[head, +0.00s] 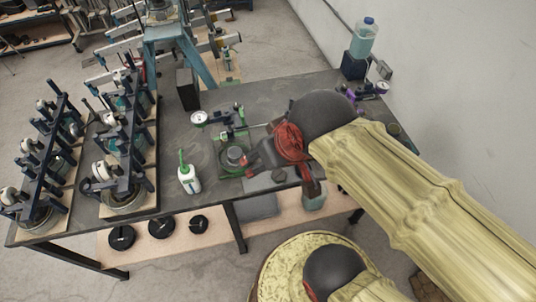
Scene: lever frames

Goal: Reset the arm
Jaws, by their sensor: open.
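My arm comes in from the right, and its gripper (282,172) hangs over the front part of the dark workbench (190,214). The gripper is open, with its red and dark fingers spread apart. I see nothing held between them. Just left of the gripper is a small green-based device (232,157) with a round grey top. A thin rod runs from near this device toward my wrist. The wrist and gripper hide part of the bench, so I cannot tell whether a finger touches the device.
Racks of equipment (120,150) fill the bench's left side. A blue-liquid bottle (363,38) stands at the back right by the wall. Black discs (161,228) lie on the lower shelf.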

